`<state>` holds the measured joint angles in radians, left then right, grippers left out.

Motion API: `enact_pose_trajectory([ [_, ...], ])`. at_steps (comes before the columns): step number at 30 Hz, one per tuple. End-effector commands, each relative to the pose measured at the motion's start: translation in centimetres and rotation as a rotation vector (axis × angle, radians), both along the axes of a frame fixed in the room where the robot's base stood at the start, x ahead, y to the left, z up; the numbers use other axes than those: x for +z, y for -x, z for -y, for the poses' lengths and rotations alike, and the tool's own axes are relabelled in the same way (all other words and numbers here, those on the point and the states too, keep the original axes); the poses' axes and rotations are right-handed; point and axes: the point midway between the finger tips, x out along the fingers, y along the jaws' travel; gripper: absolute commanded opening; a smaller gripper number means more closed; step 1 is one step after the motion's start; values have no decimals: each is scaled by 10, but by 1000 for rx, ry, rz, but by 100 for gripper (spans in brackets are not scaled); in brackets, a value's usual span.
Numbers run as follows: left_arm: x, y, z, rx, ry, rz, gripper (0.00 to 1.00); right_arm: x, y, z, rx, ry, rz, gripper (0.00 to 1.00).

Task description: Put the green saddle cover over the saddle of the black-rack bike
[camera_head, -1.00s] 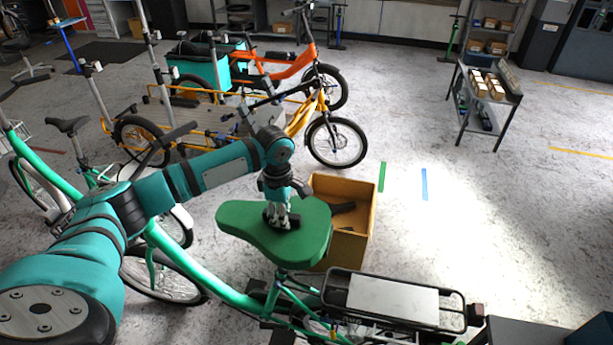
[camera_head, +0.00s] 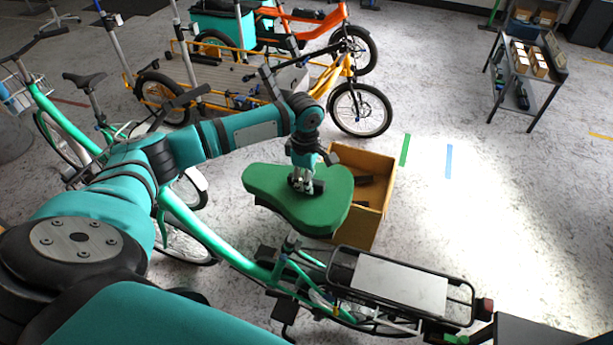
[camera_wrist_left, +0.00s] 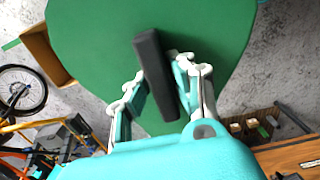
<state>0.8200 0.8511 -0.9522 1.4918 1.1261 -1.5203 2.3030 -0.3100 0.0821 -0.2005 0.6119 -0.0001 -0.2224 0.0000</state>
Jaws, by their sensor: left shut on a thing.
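The green saddle cover (camera_head: 270,187) is broad and flat-looking, with a dark grip bar (camera_wrist_left: 150,62) on top. My left gripper (camera_head: 305,184) is above the cover, its fingers shut on the bar; it also shows in the left wrist view (camera_wrist_left: 162,85). The cover sits above the seat post of the mint-green bike with the black rack (camera_head: 340,283). The cover hides that bike's saddle, so I cannot tell whether the two touch. My right gripper is out of view.
An open wooden box (camera_head: 377,220) stands on the floor just behind the cover. Orange (camera_head: 305,30) and yellow (camera_head: 345,75) bikes stand farther back. A shelf cart (camera_head: 525,75) stands at the upper right. The floor between cart and box is clear.

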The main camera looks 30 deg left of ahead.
Motion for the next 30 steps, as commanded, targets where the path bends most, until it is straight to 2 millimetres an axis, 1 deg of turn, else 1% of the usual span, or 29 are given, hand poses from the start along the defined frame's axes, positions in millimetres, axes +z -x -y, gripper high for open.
enact_pose_trajectory([
  [1,-3,0,0,0,-1,-1,0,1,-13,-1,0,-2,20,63],
  [3,-6,0,0,0,-1,-2,0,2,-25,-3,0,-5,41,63],
  [6,-10,0,1,0,0,-1,0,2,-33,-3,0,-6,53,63],
  [10,-16,0,1,-1,0,-1,0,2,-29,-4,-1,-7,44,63],
  [15,-24,0,1,-1,0,-1,0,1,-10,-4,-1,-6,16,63],
  [18,-29,0,1,-1,0,-1,0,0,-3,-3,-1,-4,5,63],
  [23,-35,0,1,-1,-1,0,0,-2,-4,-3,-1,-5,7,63],
  [30,-44,0,1,0,0,0,0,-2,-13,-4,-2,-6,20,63],
])
